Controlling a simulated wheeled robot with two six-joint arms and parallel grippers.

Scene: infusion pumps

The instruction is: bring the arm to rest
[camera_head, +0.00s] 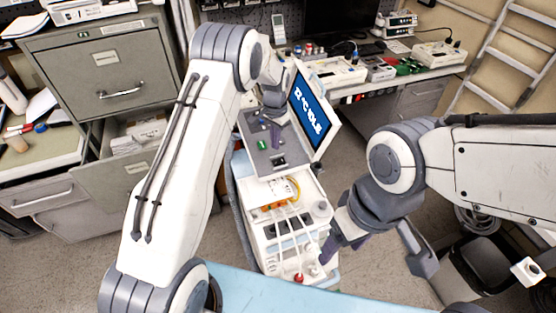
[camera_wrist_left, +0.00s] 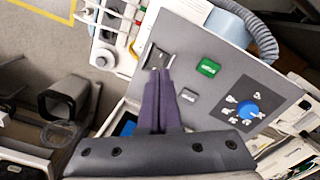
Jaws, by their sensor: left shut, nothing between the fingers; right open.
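My left gripper (camera_head: 275,140) is over the grey control panel (camera_head: 258,160) of the wheeled cart, its purple fingers together and empty. In the left wrist view the closed fingertips (camera_wrist_left: 160,73) lie just below the black switch (camera_wrist_left: 157,57); I cannot tell whether they touch it. The panel also carries a green switch (camera_wrist_left: 208,67), a small grey switch (camera_wrist_left: 188,95) and a blue knob (camera_wrist_left: 248,110). My right gripper (camera_head: 343,250) is open near the lower right of the cart, with its purple fingers apart and partly hidden.
A monitor (camera_head: 310,112) with a blue display stands right beside the panel. Cables (camera_head: 290,225) hang over the white cart front. A filing cabinet (camera_head: 105,85) with an open drawer is at left. A bench with equipment is behind, and a dark bin (camera_head: 480,265) at right.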

